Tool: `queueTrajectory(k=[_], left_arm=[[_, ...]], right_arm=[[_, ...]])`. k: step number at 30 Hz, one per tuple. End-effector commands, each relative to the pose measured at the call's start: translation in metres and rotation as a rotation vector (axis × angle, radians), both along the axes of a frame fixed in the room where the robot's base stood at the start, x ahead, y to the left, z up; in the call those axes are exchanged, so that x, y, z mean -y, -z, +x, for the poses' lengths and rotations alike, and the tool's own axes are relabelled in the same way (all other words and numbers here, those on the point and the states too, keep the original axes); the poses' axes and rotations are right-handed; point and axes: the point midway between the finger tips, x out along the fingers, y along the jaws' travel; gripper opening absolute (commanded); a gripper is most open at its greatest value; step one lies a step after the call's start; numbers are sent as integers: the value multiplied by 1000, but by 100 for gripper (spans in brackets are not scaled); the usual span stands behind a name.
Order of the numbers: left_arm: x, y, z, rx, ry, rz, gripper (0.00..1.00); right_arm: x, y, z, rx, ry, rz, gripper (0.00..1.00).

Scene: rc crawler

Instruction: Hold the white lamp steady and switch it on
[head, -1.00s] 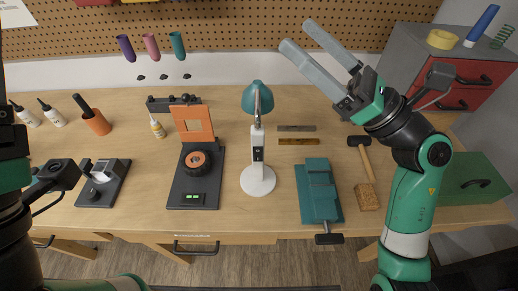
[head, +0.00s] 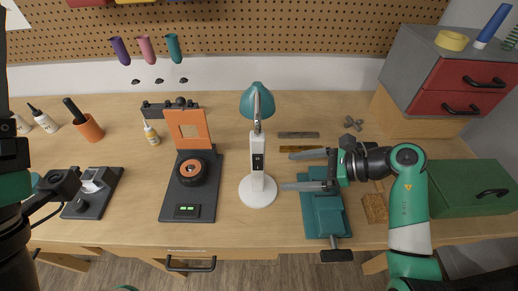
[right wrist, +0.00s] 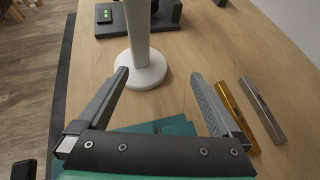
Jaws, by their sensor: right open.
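The white lamp (head: 258,178) stands upright in the middle of the bench, with a round white base, a white post with a dark switch panel (head: 258,150) and a teal shade (head: 257,101). In the right wrist view its post and base (right wrist: 147,66) are just ahead, between the fingertips' lines. My right gripper (head: 287,170) is open and empty, to the right of the lamp, its fingers pointing left at the post and not around it. My left arm is at the left edge of the head view; its gripper is not clearly seen.
A teal vise (head: 322,215) lies under my right gripper. A black stand with an orange frame (head: 188,124) is left of the lamp. Two small bars (head: 298,135) lie behind the right gripper. A green box (head: 470,187) and a grey cabinet with red drawers (head: 440,85) are at right.

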Motion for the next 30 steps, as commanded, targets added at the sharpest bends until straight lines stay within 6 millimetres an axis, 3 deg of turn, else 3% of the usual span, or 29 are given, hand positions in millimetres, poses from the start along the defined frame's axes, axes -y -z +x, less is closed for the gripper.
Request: queueTrajectory(k=[18,30], left_arm=[[0,61,0,0,0,0,67],[0,65,0,0,0,0,67]], right_arm=[[-74,45,22,1,-1,1,100],[-83,48,25,-1,0,0,100]])
